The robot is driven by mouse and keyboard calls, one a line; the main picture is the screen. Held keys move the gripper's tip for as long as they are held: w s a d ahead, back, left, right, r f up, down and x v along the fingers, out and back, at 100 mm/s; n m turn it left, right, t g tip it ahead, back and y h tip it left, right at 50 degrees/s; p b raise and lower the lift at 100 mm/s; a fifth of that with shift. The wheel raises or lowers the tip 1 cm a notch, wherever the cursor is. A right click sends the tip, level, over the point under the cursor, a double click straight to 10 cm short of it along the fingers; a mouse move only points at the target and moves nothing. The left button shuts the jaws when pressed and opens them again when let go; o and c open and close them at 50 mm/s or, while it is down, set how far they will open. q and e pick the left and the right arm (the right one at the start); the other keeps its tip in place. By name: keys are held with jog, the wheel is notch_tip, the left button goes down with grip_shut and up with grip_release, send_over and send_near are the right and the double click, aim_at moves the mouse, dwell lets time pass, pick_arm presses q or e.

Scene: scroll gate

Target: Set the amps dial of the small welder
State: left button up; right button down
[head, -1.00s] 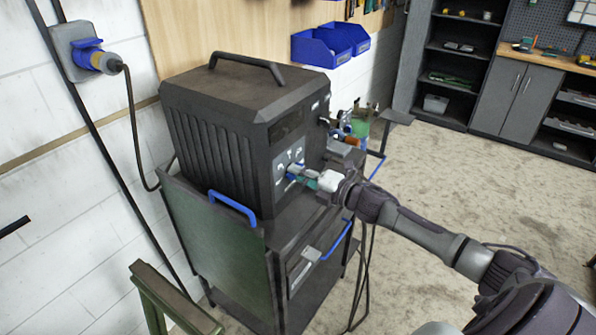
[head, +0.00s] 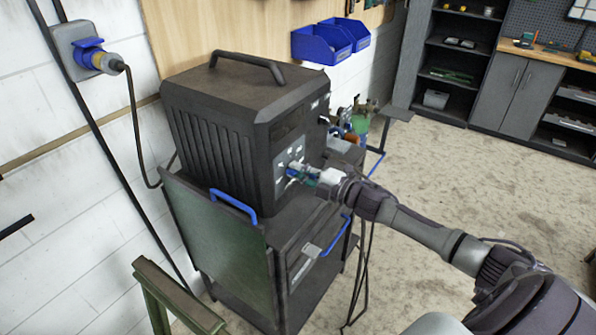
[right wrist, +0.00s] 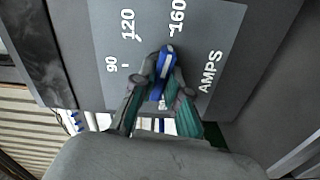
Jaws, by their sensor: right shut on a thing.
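The small welder (head: 215,125) is a dark box with a top handle, standing on a cart. Its grey amps panel (right wrist: 225,45) shows 90, 120, 160 and AMPS in the right wrist view. The amps dial (right wrist: 166,62) is a blue bar-shaped knob; its upper end points between the 120 and 160 marks, closer to 160. My right gripper (head: 298,172) is at the panel. In the right wrist view its fingers (right wrist: 164,76) are shut on the dial, one on each side, partly hiding its base. My left gripper is not in view.
The cart (head: 225,250) has blue handles and stands by the white wall. A cable hangs from a wall socket (head: 75,50) on the left. A green frame (head: 175,295) stands in front. Blue bins (head: 330,42) hang behind. Open floor (head: 480,190) lies to the right.

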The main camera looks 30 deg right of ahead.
jog(key=c, duration=1.2)
grip_release()
jog(key=v, duration=1.2)
jog(key=shift+d+f, duration=0.1)
